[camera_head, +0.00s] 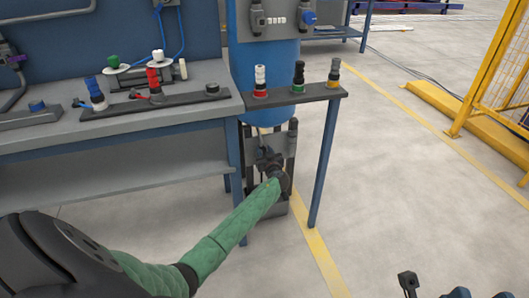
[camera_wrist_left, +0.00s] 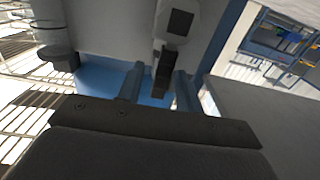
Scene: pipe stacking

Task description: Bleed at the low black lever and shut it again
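The low black lever (camera_wrist_left: 163,75) hangs from a light grey valve body (camera_wrist_left: 178,20) with a dark square on it in the left wrist view. My left gripper (camera_wrist_left: 158,88) is open, its two fingers apart on either side of the lever. The lever lies nearer the right finger, and I cannot tell whether they touch. In the head view my left gripper (camera_head: 268,160) reaches low under the blue tank (camera_head: 262,75), where it hides the lever. Dark parts at the bottom right edge look like my right gripper (camera_head: 480,294), mostly cut off.
A grey workbench (camera_head: 190,119) with several coloured fittings stands left of the tank. A narrow shelf (camera_head: 310,94) with coloured fittings crosses in front of it, on a blue leg (camera_head: 324,165) just right of my gripper. A yellow fence (camera_head: 495,65) stands right; the floor between is clear.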

